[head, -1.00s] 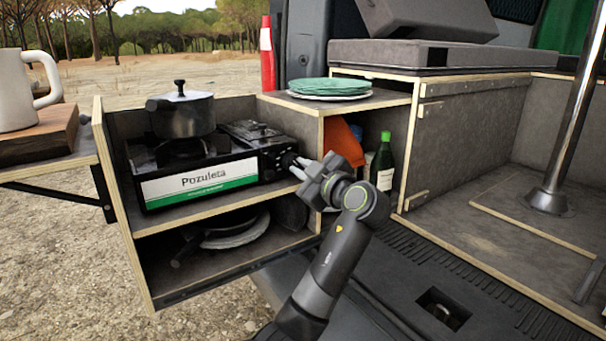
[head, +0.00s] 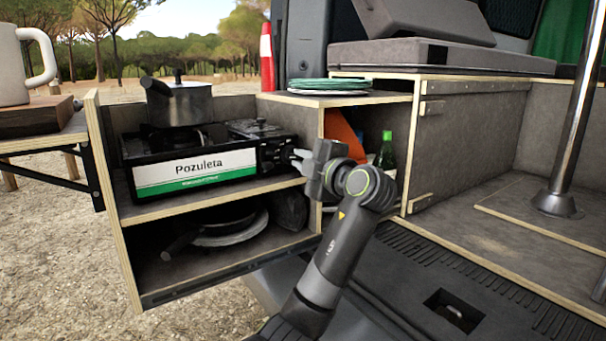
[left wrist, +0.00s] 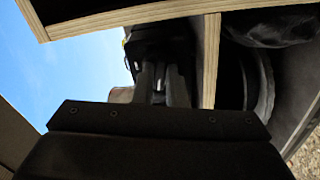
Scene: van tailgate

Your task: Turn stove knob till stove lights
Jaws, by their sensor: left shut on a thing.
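The black camping stove (head: 196,170) with a white and green "Pozuleta" label stands on the upper shelf of the pull-out cabinet. A dark pot (head: 180,104) with a handle sits on its burner. No flame shows under the pot. The stove knob is on the right end of the stove's front and is largely hidden by my left gripper (head: 298,160). That gripper is shut on the knob, reaching in from the right. In the left wrist view its fingers (left wrist: 160,85) point at the dark stove body (left wrist: 150,45); the knob's angle cannot be told.
A wooden divider (head: 320,125) stands just right of the stove, with a green bottle (head: 386,152) beyond it. Plates (head: 328,86) lie on the ledge above. Dark pans and a plate (head: 232,232) fill the lower shelf. A white mug (head: 12,65) stands at far left.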

